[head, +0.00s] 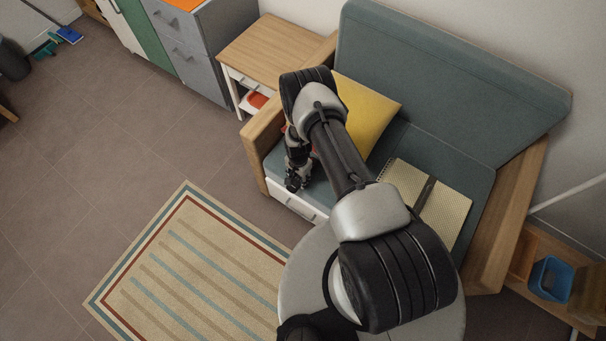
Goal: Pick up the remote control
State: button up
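A dark narrow strip (425,194) lies across the notebook (452,212) on the sofa seat. It may be the remote control, but it is too small to be sure. No other thing in view is clearly a remote control. My gripper (292,185) points down over the front left part of the seat, to the left of the notebook and apart from it. Its fingers are small and dark, so I cannot tell whether they are open or hold anything. My arm hides part of the seat.
The grey-green sofa (440,75) has wooden armrests and a yellow cushion (366,112) at its left. A small wooden side table (268,52) stands left of it, beside grey drawers (200,65). A striped rug (190,265) lies on the open floor. A blue bin (550,278) is at right.

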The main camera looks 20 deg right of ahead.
jog(key=c, duration=0.5)
jog(key=shift+a+r, duration=0.1)
jog(key=shift+c, duration=0.2)
